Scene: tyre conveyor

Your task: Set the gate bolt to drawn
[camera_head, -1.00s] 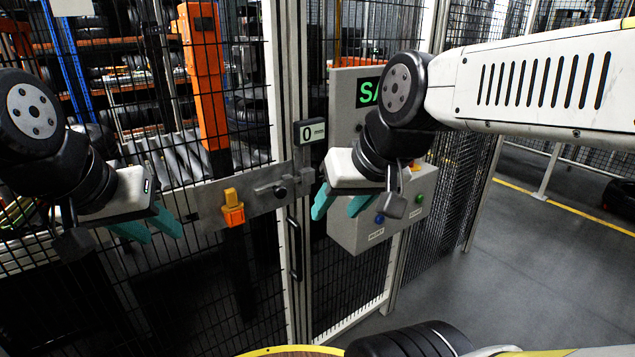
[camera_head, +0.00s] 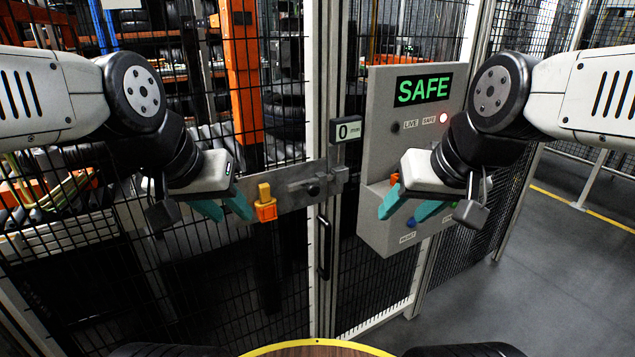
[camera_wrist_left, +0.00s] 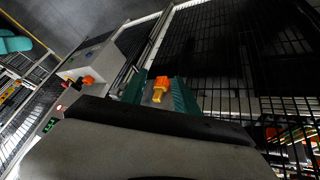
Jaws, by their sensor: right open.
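The gate bolt assembly is a grey metal bar (camera_head: 290,193) across the gate, with a dark round knob (camera_head: 312,189) near its right end. An orange and yellow piece (camera_head: 265,205) sits on the plate left of the knob. My left gripper (camera_head: 230,209) is open and empty, just left of the orange piece. In the left wrist view the orange piece (camera_wrist_left: 158,86) shows between the fingers, beyond them. My right gripper (camera_head: 406,208) is open in front of the grey control box, partly hiding its buttons.
The grey control box (camera_head: 382,100) right of the gate shows SAFE in green, with a lit lamp beside the SAFE label. A vertical black handle (camera_head: 323,248) is on the gate below the bolt. Mesh fencing surrounds it. Open floor (camera_head: 530,270) lies at right.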

